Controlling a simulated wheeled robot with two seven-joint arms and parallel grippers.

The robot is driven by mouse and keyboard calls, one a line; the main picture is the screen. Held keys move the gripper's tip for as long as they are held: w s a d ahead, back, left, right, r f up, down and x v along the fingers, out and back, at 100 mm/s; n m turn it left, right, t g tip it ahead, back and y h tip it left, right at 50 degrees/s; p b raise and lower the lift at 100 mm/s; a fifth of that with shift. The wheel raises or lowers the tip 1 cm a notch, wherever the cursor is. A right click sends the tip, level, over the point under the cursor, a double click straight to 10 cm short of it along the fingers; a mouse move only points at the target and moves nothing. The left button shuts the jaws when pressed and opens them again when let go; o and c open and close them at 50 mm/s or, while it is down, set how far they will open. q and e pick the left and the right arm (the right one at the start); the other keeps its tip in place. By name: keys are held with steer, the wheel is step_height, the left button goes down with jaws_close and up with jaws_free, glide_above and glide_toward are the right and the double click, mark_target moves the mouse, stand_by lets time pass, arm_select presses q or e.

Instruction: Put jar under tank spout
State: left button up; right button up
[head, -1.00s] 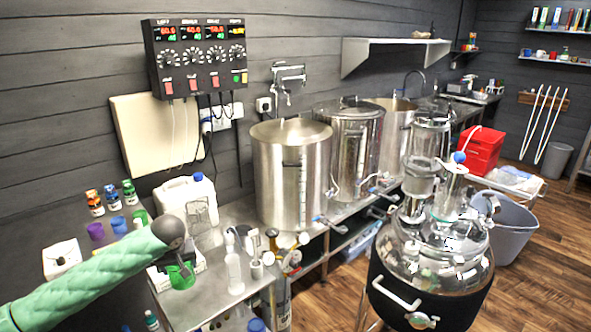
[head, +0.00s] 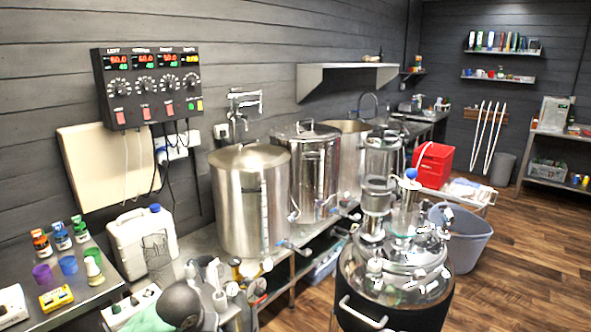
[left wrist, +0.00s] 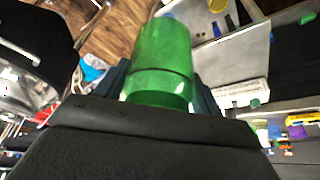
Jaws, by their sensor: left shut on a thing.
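My left gripper (left wrist: 160,90) is shut on a green jar (left wrist: 163,60), which shows large in the left wrist view between the fingers. Three steel tanks stand in a row along the wall: a near one (head: 246,205), a middle one (head: 304,170) and a far one (head: 352,145). Valves with blue handles (head: 292,245) stick out low at their fronts. My right gripper is in neither view.
A glass-topped vessel (head: 400,265) in a black jacket stands right of the tanks. A white canister (head: 138,245), bottles and cups crowd the left benches. A grey bin (head: 462,238) and a red box (head: 432,165) are farther right. Wooden floor (head: 540,240) is clear at right.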

arm_select(q)
steer(key=d+f, duration=0.1)
steer(key=s+d+f, duration=0.1)
steer(key=shift+s+d, duration=0.2)
steer(key=shift+d, duration=0.1)
steer(key=shift+s+f, duration=0.2)
steer(key=shift+d, duration=0.1)
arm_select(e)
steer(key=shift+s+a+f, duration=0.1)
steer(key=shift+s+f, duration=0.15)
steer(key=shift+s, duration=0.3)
arm_select(q)
steer(key=shift+w, duration=0.1)
